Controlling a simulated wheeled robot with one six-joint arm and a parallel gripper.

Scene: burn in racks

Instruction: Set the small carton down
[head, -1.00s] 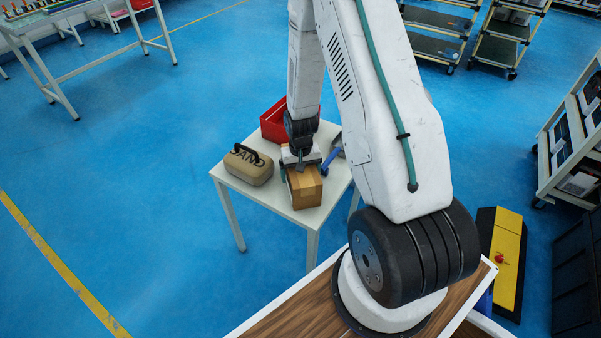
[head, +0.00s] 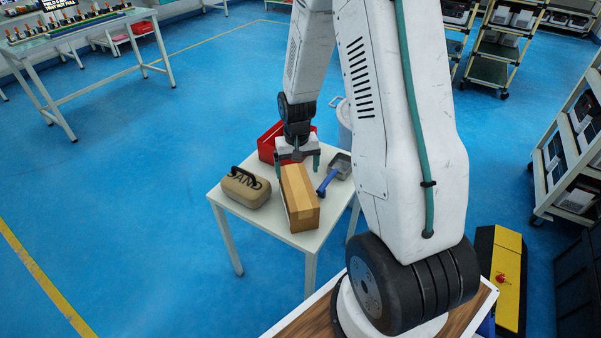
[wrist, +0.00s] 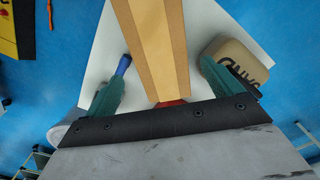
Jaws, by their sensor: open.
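The small carton (head: 300,197) is a brown box with a lighter tape strip along its top. It rests on the white table (head: 222,197), between the sand bag and a blue-handled tool. My gripper (head: 297,166) is open and empty above the carton's far end. In the wrist view the carton (wrist: 154,45) runs between the two spread green fingers of my gripper (wrist: 162,84), with a gap on both sides. The carton's underside is hidden.
A tan sand bag with a black handle (head: 246,188) stands left of the carton. A blue-handled scoop (head: 328,180) lies close on its right. A red bin (head: 266,146) is behind. A pale bucket (head: 344,118) stands beyond the table.

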